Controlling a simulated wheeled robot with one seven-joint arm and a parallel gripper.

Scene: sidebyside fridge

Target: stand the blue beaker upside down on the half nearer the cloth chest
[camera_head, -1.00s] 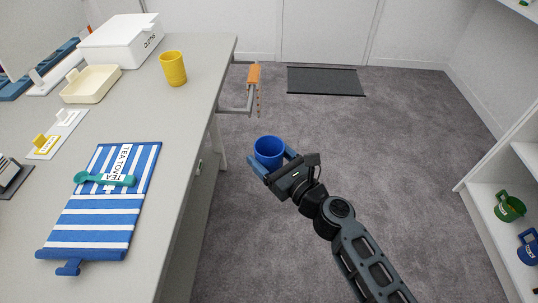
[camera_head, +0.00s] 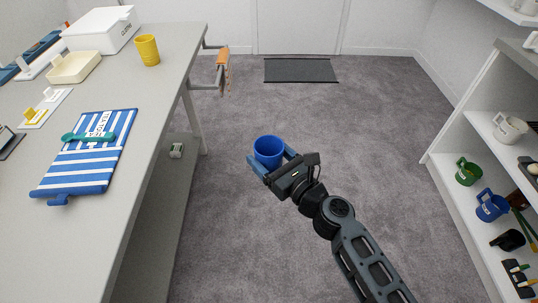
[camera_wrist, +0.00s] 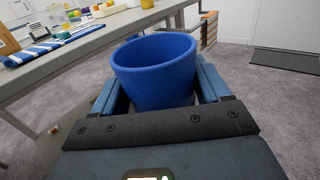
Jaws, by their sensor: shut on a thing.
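My gripper (camera_head: 270,167) is shut on the blue beaker (camera_head: 268,147) and holds it in the air over the floor, to the right of the table. The beaker is upright with its open mouth up. In the wrist view the beaker (camera_wrist: 157,75) sits between the two blue fingers. The white chest marked as cloth (camera_head: 101,30) stands at the far left end of the table (camera_head: 152,100). A blue-and-white striped tea towel (camera_head: 75,168) lies on the table with a teal spoon (camera_head: 85,137) across it.
A yellow beaker (camera_head: 147,50) and a cream tray (camera_head: 74,67) stand near the chest. An orange-topped rack (camera_head: 223,70) juts from the table's far right edge. Shelves with several mugs (camera_head: 468,172) line the right. The carpet between is clear.

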